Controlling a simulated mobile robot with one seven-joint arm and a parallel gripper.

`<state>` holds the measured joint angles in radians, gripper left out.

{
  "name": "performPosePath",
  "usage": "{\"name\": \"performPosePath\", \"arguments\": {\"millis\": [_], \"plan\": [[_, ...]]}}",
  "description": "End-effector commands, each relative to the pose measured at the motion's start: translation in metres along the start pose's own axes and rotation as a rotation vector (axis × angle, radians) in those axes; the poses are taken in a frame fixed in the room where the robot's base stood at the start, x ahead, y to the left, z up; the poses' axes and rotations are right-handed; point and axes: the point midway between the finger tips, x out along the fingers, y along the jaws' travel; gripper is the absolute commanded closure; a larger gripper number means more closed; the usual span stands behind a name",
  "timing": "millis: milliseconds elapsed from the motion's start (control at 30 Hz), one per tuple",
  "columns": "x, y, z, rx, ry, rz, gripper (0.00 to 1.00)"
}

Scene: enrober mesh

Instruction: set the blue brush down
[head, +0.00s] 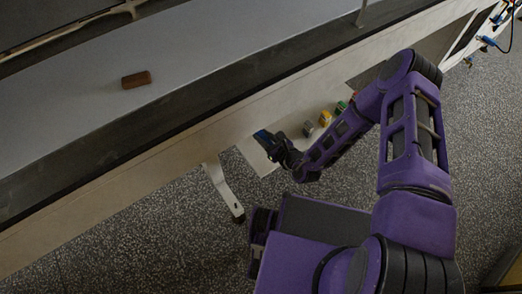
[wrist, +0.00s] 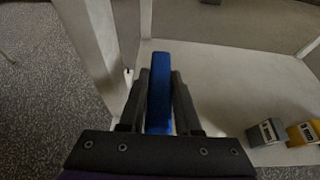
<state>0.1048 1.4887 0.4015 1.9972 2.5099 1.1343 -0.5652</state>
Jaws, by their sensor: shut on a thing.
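The blue brush (wrist: 159,82) is between the two dark fingers of my gripper (wrist: 160,98) in the wrist view. The fingers are shut on it, and it points forward away from the palm. In the head view my gripper (head: 274,143) is beside the long machine's near side, with a bit of the blue brush (head: 263,136) showing at its tip. A pale low shelf (wrist: 225,75) lies beyond and to the right of the brush in the wrist view. I cannot tell whether the brush touches it.
A grey box (wrist: 264,133) and a yellow box (wrist: 303,132) stand on the shelf at right. A pale leg (wrist: 92,45) rises close left of my gripper. A brown block (head: 136,79) lies on the grey belt (head: 200,60) above. The shelf's middle looks bare.

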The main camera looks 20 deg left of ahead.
Motion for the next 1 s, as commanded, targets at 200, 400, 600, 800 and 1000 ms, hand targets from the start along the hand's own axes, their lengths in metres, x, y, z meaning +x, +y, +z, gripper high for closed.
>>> {"name": "performPosePath", "arguments": {"millis": [200,400,600,800,1000], "plan": [[0.015,0.0,-0.038,-0.001,0.0,0.0,1.0],[0.021,0.0,-0.051,-0.001,0.0,0.0,1.0],[0.031,0.0,-0.076,-0.002,-0.001,0.002,1.0],[0.032,-0.001,-0.076,-0.002,-0.001,0.002,1.0],[0.033,-0.001,-0.081,-0.001,-0.001,0.001,1.0]]}}
